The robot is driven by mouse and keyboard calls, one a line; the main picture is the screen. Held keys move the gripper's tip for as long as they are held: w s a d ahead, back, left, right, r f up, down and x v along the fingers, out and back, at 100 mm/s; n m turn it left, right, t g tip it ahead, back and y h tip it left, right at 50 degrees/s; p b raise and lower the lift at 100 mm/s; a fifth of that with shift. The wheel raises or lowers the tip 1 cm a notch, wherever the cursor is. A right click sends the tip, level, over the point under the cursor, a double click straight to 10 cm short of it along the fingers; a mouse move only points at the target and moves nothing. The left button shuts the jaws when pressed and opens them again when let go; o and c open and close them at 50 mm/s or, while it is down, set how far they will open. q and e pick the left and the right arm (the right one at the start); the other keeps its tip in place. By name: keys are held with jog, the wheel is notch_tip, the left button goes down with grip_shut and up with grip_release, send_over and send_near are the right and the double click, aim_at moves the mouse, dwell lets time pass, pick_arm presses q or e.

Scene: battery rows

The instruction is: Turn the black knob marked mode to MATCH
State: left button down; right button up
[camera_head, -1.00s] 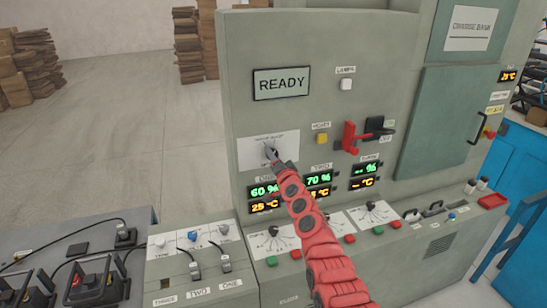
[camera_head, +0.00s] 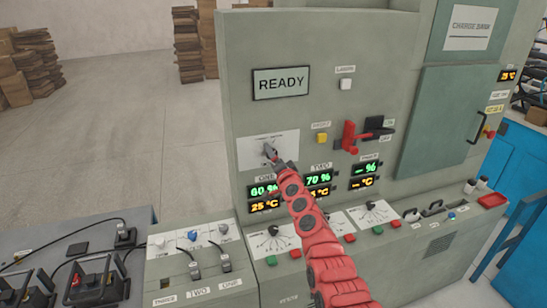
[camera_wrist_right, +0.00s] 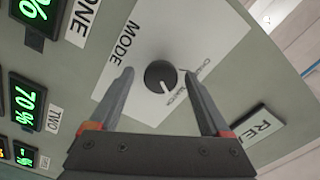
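The black mode knob (camera_wrist_right: 160,76) sits on a white plate (camera_wrist_right: 215,25) marked MODE in the right wrist view. A white line on the knob points down and slightly right in that view, towards small print along the plate that I cannot read surely. My right gripper (camera_wrist_right: 160,68) is open, with one finger on each side of the knob and visible gaps between. In the head view my right gripper (camera_head: 271,156) is at the white mode plate (camera_head: 252,152) and mostly covers the knob. My left gripper is not in view.
A READY display (camera_head: 281,83) is above the plate. A yellow button (camera_head: 322,138) and a red lever (camera_head: 349,137) are to its right. Green readouts (camera_head: 318,178) sit just below, partly behind my red arm. A lower ledge carries dials and buttons.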

jog(key=p+v, duration=0.5)
jog(key=v, duration=1.2)
jog(key=shift+s, duration=0.2)
jog(key=shift+d+f, duration=0.1)
